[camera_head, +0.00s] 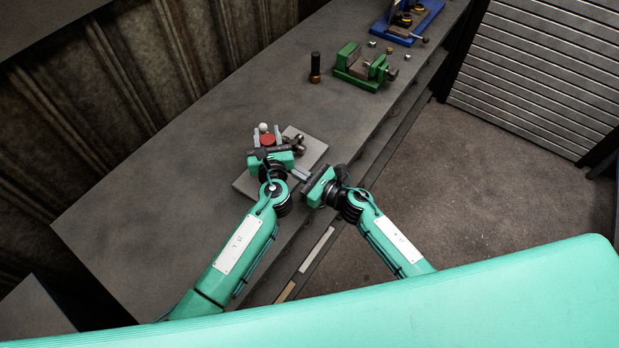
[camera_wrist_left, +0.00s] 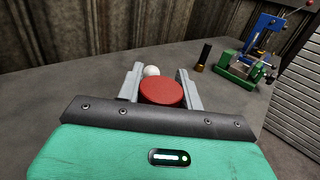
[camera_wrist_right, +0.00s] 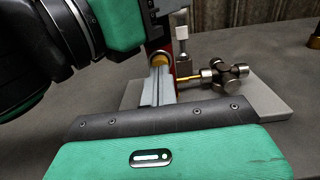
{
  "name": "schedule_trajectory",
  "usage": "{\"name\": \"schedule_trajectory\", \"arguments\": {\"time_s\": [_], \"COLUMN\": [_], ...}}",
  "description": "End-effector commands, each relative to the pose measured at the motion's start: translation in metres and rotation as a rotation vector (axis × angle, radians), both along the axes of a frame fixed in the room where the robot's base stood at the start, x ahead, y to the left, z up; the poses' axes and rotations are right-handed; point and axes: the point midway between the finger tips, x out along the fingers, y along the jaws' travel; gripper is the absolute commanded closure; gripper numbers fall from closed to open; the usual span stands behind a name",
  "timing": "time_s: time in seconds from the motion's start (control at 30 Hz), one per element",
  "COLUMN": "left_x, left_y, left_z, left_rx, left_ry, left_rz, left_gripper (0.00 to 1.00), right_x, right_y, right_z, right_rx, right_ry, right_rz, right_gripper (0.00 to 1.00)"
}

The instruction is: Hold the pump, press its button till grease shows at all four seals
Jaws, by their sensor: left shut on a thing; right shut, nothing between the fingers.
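The pump (camera_head: 268,139) shows as a round red top between the fingers of my left gripper (camera_head: 268,136), which is shut on it above a grey plate. Its red top (camera_wrist_left: 162,92) fills the finger gap in the left wrist view. In the right wrist view a strip of its red body (camera_wrist_right: 183,66) shows, with a brass-coloured round part, perhaps the button (camera_wrist_right: 160,59). My right gripper (camera_wrist_right: 159,66) is shut and empty, its tips close to that part; contact is unclear. A metal cross joint (camera_wrist_right: 225,73) lies beside the pump, joined by a brass piece. I cannot make out grease at its seals.
The grey plate (camera_wrist_right: 268,98) lies on the dark bench (camera_head: 155,218). Farther along are a black bottle (camera_head: 315,66), a green vise (camera_head: 360,68) and a blue fixture (camera_head: 415,20). The bench left of the plate is clear.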

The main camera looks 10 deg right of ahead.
Motion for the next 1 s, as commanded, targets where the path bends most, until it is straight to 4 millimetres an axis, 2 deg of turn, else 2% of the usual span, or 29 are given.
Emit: {"name": "schedule_trajectory", "arguments": {"time_s": [0.03, 0.5, 0.73, 1.0], "left_x": [-0.002, -0.002, -0.002, -0.004], "left_y": [0.001, 0.001, 0.0, -0.003], "left_z": [-0.009, -0.009, -0.009, -0.007], "left_rx": [0.003, 0.004, 0.003, -0.001], "left_ry": [0.013, 0.013, 0.013, 0.012], "left_rz": [0.0, 0.0, -0.001, -0.008], "left_gripper": [0.95, 0.95, 0.95, 0.94], "right_x": [0.003, 0.008, 0.023, 0.023], "right_y": [0.003, 0.008, 0.023, 0.025], "right_z": [-0.001, -0.001, -0.001, 0.0], "right_rx": [0.001, 0.0, 0.001, 0.002], "right_ry": [0.001, 0.0, 0.001, -0.001], "right_rz": [0.0, 0.0, 0.0, 0.001], "right_gripper": [1.0, 1.0, 1.0, 1.0]}}
